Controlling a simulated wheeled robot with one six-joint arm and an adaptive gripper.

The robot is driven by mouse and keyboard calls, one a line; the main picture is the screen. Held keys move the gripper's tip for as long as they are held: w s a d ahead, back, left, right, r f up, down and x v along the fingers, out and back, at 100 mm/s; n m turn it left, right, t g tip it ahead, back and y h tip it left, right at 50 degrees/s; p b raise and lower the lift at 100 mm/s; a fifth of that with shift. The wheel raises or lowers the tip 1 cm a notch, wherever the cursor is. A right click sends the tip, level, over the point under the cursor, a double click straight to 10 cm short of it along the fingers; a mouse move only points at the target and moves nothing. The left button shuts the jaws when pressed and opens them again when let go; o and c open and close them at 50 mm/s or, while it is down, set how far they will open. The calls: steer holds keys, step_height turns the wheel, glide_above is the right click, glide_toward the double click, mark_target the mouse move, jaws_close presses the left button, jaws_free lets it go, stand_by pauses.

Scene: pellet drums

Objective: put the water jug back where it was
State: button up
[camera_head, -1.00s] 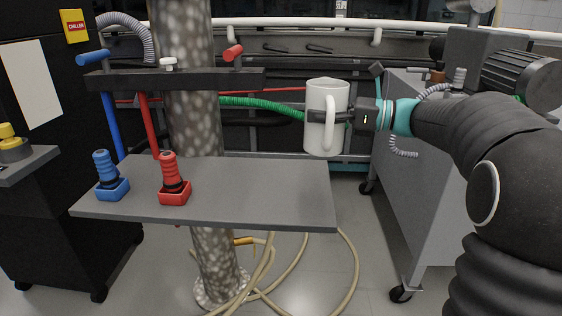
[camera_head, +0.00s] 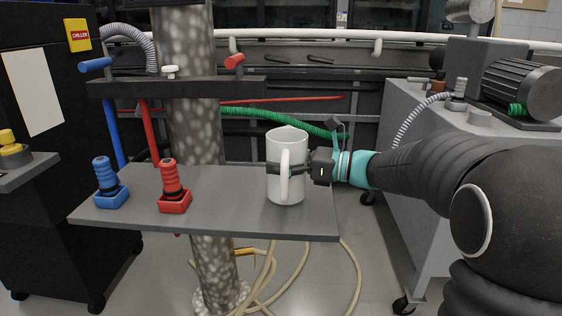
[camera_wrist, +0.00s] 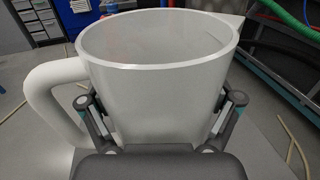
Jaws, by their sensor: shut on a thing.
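The white water jug (camera_head: 275,157) is upright over the right part of the grey shelf (camera_head: 235,221) in the head view. Its base looks at or very near the shelf top; I cannot tell whether it touches. My gripper (camera_head: 296,169) is shut around the jug's body from the right, with the handle facing the camera. In the wrist view the jug (camera_wrist: 155,90) fills the middle, its open rim at the top and its handle at the left. The fingers of my gripper (camera_wrist: 165,118) press on both sides of it.
A blue connector (camera_head: 110,185) and a red connector (camera_head: 173,187) stand on the shelf's left part. A speckled column (camera_head: 195,130) rises behind the shelf. A grey cart (camera_head: 412,150) stands at the right. The shelf between red connector and jug is clear.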

steer(key=shift+f, duration=0.15)
steer(key=shift+f, duration=0.15)
steer(key=o, duration=1.5)
steer(key=shift+c, duration=0.2)
